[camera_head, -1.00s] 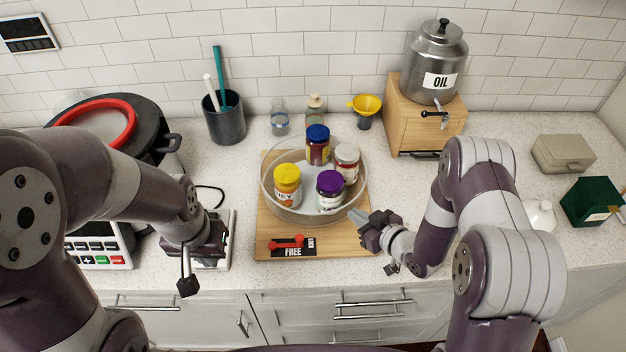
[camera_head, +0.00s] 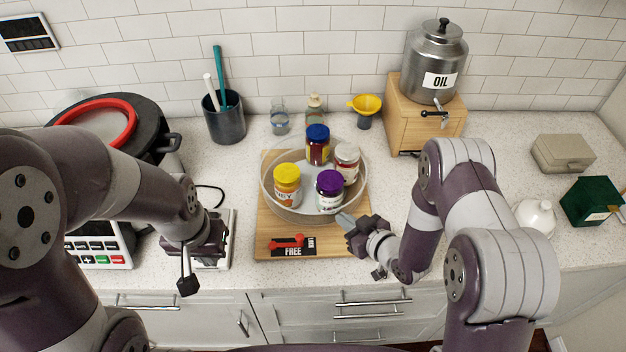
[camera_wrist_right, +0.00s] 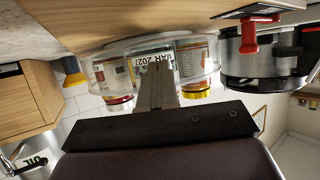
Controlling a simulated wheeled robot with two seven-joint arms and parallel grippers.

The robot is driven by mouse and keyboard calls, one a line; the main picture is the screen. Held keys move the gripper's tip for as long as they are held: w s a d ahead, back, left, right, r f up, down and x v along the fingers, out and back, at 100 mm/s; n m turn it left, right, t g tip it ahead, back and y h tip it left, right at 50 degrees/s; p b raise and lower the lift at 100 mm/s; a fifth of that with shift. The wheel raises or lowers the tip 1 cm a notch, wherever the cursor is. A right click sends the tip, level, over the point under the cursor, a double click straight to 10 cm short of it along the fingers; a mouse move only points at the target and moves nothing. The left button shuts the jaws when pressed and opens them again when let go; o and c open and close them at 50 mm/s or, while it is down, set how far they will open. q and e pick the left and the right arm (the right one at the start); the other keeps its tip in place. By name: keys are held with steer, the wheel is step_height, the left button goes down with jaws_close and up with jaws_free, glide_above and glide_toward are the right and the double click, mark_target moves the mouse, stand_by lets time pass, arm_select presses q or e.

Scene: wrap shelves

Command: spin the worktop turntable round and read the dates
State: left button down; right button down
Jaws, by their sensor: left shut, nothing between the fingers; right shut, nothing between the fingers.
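The turntable (camera_head: 275,208) is a clear round tray with a raised rim. It carries a yellow-lidded jar (camera_head: 287,186), a blue-lidded jar (camera_head: 317,146), a white-lidded jar (camera_head: 347,162) and a purple-lidded jar (camera_head: 329,191). My right gripper (camera_head: 345,219) is shut and empty at the tray's front right rim; I cannot tell if it touches. In the right wrist view its fingers (camera_wrist_right: 157,88) cover part of the jars, and a label reading "MAR 2027" shows behind them. My left gripper (camera_head: 208,256) is shut, low over the device at left, its tips mostly hidden.
An oil drum (camera_head: 437,65) on a wooden box (camera_head: 400,120) stands behind right. A dark cup (camera_head: 225,125) and small bottles line the back.

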steer(key=shift+s+d, duration=0.4)
steer(key=shift+s, duration=0.4)
steer(key=shift+s+d, duration=0.35)
steer(key=shift+s, duration=0.45)
steer(key=shift+s+d, duration=0.1)
steer(key=b+v, duration=0.1)
steer(key=v, duration=1.1)
steer(key=shift+s+d+r, duration=0.1)
steer(key=shift+s+d, duration=0.05)
steer(key=shift+s, duration=0.05)
